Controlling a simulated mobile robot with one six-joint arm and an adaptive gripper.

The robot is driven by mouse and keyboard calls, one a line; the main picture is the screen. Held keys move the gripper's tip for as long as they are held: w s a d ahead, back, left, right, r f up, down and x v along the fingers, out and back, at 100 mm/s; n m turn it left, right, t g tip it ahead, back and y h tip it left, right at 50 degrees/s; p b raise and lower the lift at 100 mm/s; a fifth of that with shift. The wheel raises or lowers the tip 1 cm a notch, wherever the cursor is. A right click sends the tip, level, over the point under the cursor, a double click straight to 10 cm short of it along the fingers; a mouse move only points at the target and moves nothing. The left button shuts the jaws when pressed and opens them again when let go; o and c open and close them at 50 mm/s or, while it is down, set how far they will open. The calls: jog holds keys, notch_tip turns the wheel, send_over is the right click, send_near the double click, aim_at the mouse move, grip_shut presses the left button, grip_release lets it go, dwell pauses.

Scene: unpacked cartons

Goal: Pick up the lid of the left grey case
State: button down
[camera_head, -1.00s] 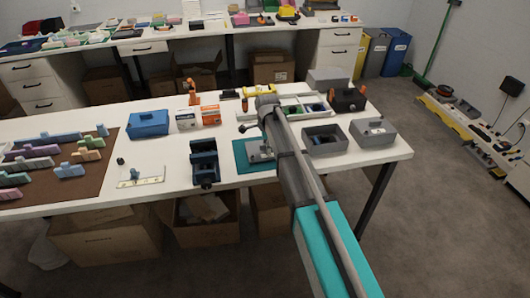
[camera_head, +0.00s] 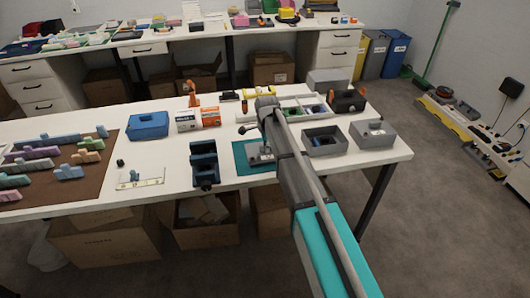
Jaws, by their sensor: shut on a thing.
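The left grey case (camera_head: 325,148) stands open at the right part of the table, and its dark inside shows. A small flat grey piece, which looks like its lid (camera_head: 258,160), is at the teal mat (camera_head: 242,165) left of the case. My gripper (camera_head: 263,148) points down over the mat and is shut on this grey piece. My own arm hides part of the fingers and the mat. I cannot tell whether the piece touches the mat. The right grey case (camera_head: 373,142) stands beside the left one, with something on its top.
A dark blue device (camera_head: 204,164) stands left of the mat. A pale divided tray (camera_head: 292,104) and a dark box with orange parts (camera_head: 346,100) lie behind. A blue box (camera_head: 149,125) and orange-and-white cartons (camera_head: 198,119) stand further left. The table's front edge is close.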

jog(key=shift+r, duration=0.25)
jog(key=shift+r+p, duration=0.7)
jog(key=shift+p, duration=0.3)
jog(key=s+d+r+p, duration=0.2)
jog(key=s+r+p, duration=0.3)
jog(key=s, duration=0.1)
jog(key=s+d+r+p, duration=0.2)
jog(key=s+r+p, duration=0.4)
jog(key=s, duration=0.1)
jog(key=shift+s+d, duration=0.15)
jog(key=shift+d, duration=0.1)
